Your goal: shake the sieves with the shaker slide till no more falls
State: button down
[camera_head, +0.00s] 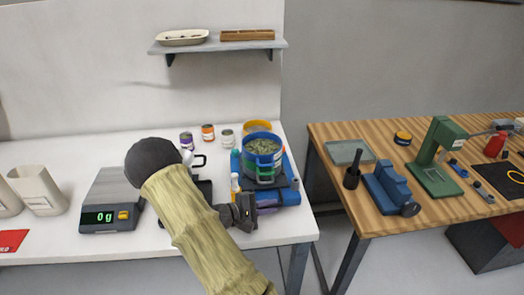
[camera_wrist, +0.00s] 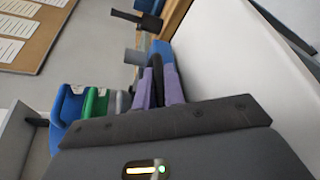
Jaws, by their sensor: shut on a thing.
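The sieve stack (camera_head: 264,168), with a blue upper ring and green lower part, stands on the shaker slide's dark platform (camera_head: 288,184) over a blue base (camera_head: 284,198). Green-grey bits lie in the top sieve. The stack's blue and green parts show at the left in the wrist view (camera_wrist: 95,107). My gripper (camera_head: 268,206) is low in front of the stack. Its purple fingers (camera_wrist: 157,80) are shut on a dark handle (camera_wrist: 157,63) by the blue base, which looks like the slide's. The fingers hide much of the handle. I cannot tell whether anything falls through.
A scale (camera_head: 110,203) reading 0 g stands left of my arm. Small jars (camera_head: 208,132) and a yellow-rimmed container (camera_head: 258,127) stand behind. A wooden bench (camera_head: 400,215) with tools is to the right, across a gap. A wall shelf (camera_head: 220,46) hangs above.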

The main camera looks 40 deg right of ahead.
jog(key=shift+s+a+b, duration=0.15)
jog(key=shift+s+a, duration=0.4)
jog(key=shift+s, duration=0.25)
jog(key=shift+s+a+b, duration=0.15)
jog(key=shift+s+a, duration=0.35)
jog(key=shift+s, duration=0.3)
jog(key=shift+d, duration=0.1)
jog(key=shift+w+d, duration=0.4)
jog(key=shift+w, duration=0.25)
jog(key=shift+w+d, duration=0.35)
jog(key=shift+w, duration=0.3)
jog(key=shift+w+d, duration=0.4)
jog(key=shift+w, duration=0.25)
jog(key=c, duration=0.8)
grip_release()
jog(key=shift+a, duration=0.1)
